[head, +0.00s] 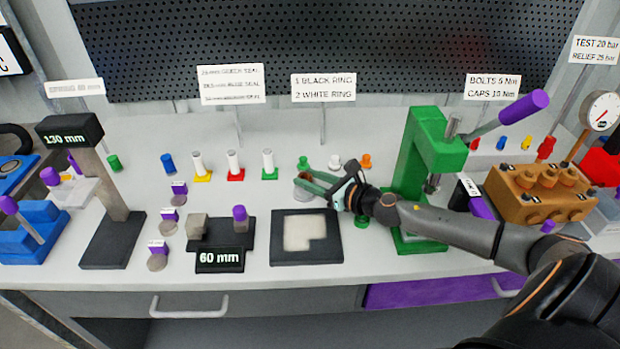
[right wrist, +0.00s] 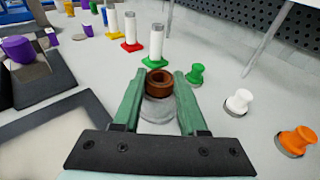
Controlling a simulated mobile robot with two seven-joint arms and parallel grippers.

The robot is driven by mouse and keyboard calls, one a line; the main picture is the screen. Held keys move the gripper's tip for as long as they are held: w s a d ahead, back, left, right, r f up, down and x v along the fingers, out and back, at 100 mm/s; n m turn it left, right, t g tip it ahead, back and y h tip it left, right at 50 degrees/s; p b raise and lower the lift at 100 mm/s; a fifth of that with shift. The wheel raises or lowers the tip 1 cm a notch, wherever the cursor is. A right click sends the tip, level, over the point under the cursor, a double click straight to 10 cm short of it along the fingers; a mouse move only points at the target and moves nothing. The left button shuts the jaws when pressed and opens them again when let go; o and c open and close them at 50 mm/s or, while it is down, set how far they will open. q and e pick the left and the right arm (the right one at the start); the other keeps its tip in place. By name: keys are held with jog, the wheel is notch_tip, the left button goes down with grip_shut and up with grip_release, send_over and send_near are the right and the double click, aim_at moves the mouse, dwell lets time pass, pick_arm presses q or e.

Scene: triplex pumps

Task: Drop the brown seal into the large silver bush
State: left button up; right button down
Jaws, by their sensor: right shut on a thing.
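The brown seal (right wrist: 159,80) is a small ring with a dark hole, held between the green fingertips of my right gripper (right wrist: 159,84). In the head view my right gripper (head: 306,181) reaches in from the right over the bench, behind the dark tray. A large silver bush (right wrist: 160,111) stands upright on the bench between and below the fingers. The seal appears over the bush's far side in the wrist view; whether they touch, I cannot tell. My left gripper is not in view.
A green press (head: 421,170) stands right of my gripper. Green (right wrist: 195,74), white (right wrist: 239,102) and orange (right wrist: 297,140) knobs stand near it. White posts on coloured bases stand behind it, including a green-based one (head: 268,163). A dark tray (head: 306,257) lies in front.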

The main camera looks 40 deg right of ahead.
jog(key=shift+c, duration=1.9)
grip_release()
jog(key=shift+v, duration=0.8)
jog(key=b+v, duration=0.1)
jog(key=v, duration=0.2)
jog(key=shift+s+f, duration=0.15)
jog(key=shift+s, duration=0.1)
jog(key=shift+v, duration=3.75)
